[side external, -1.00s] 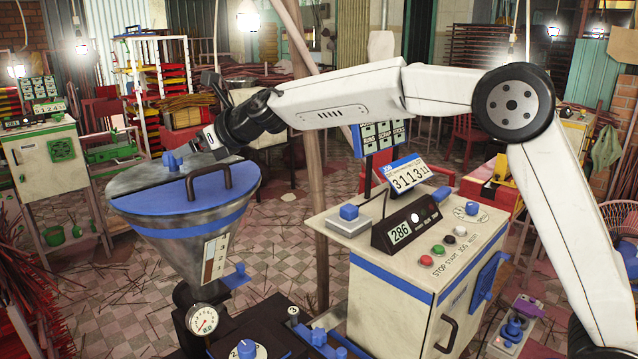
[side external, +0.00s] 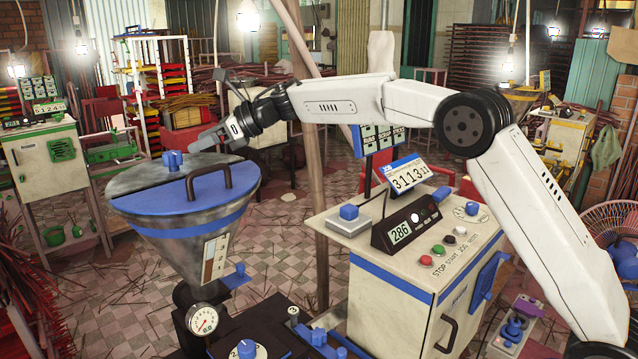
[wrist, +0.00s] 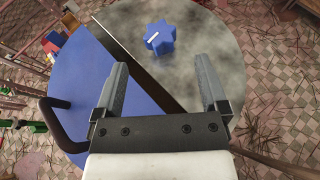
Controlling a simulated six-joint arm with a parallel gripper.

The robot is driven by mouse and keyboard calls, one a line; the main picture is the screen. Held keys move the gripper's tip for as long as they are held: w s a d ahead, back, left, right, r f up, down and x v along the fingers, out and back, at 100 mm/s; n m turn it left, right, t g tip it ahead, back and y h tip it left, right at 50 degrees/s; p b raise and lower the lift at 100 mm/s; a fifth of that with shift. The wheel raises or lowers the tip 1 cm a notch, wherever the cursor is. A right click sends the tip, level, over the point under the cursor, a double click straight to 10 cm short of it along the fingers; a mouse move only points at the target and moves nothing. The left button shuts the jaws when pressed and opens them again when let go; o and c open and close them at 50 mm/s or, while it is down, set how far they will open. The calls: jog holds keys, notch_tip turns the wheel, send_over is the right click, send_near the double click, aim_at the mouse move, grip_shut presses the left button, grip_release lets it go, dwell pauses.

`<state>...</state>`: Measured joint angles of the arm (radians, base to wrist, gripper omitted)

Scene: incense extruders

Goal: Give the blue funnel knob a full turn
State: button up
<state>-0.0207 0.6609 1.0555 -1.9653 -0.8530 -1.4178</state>
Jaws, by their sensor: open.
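The blue funnel knob (side external: 172,160) stands on the grey half of the funnel's top, near the rim away from my arm. In the wrist view the lobed knob (wrist: 160,37) carries a white pointer mark aimed to the lower left. My gripper (wrist: 162,76) is open and empty, and the knob lies beyond the fingertips, roughly in line with the gap between them. In the side view my gripper (side external: 196,146) is just right of the knob and slightly above the lid. The funnel (side external: 188,236) is a metal cone with a blue band.
A dark arched handle (side external: 208,178) stands on the funnel's blue half lid (side external: 215,188), below left of my gripper in the wrist view. A control cabinet (side external: 390,295) with a display and buttons stands to the right. A gauge (side external: 203,319) sits below the funnel.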

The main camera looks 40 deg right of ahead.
aim_at(176, 153)
jog(key=shift+x, duration=3.8)
grip_shut()
jog(key=shift+m, duration=0.3)
jog(key=shift+m+t+h, duration=1.6)
jog(key=shift+m+h, duration=0.4)
jog(key=shift+h, duration=0.2)
